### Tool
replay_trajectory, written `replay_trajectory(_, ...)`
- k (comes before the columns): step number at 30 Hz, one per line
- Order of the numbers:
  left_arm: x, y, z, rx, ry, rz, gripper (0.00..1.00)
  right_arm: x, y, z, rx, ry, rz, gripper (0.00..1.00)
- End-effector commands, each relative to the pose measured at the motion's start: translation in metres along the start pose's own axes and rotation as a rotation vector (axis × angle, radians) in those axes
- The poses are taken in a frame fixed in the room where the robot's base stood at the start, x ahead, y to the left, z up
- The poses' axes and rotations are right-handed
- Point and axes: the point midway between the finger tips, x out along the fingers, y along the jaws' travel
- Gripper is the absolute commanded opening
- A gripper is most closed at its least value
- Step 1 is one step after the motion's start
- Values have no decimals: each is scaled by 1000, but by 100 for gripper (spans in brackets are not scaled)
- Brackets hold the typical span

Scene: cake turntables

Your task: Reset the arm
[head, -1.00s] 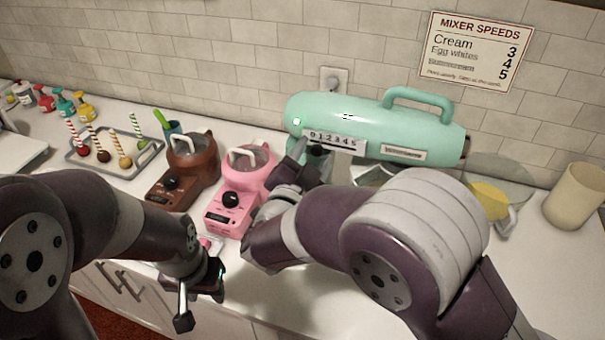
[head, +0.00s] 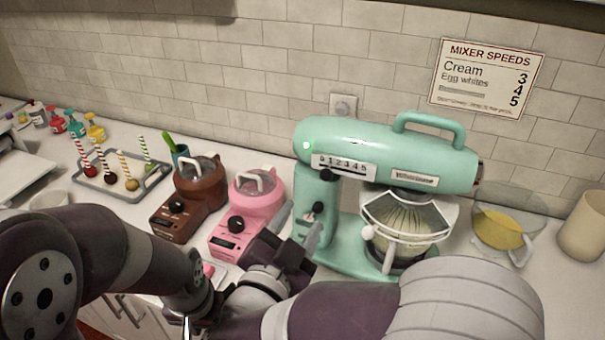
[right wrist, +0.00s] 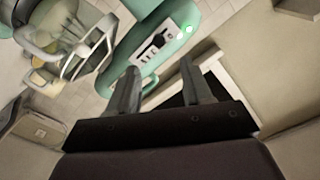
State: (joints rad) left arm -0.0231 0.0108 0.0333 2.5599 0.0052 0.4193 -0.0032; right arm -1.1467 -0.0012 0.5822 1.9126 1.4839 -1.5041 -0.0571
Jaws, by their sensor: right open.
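My right gripper (head: 296,228) is in front of the teal stand mixer (head: 350,145), at the left side of its base and just right of the pink machine. In the right wrist view its two fingers (right wrist: 158,72) are spread with nothing between them, and the mixer's panel with its lever and green light (right wrist: 165,42) lies beyond the tips. My left gripper (head: 190,322) is at the bottom edge of the head view, mostly cut off and partly hidden by the right arm, so its jaws cannot be made out.
A pink machine (head: 247,205) and a brown machine (head: 187,198) stand left of the mixer. A tray of striped cake-pop sticks (head: 92,182) lies farther left. The mixer's whisk and guarded bowl (head: 405,228), a glass bowl with yellow contents (head: 497,232) and a cream cup (head: 582,225) are right.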

Motion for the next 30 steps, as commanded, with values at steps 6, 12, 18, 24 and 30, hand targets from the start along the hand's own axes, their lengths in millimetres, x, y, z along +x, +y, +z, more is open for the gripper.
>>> replay_trajectory(6,0,0,0,0,0,0,43,33,0,12,-24,-114,-49,50)
replay_trajectory(12,0,0,0,0,0,0,43,88,63,55,-268,-643,-150,50)
replay_trajectory(18,0,0,0,0,0,0,43,38,209,54,-577,-1201,-4,50)
replay_trajectory(24,0,0,0,0,0,0,43,-8,280,28,-701,-1455,136,50)
replay_trajectory(30,0,0,0,0,0,0,43,-17,289,23,-721,-1496,159,50)
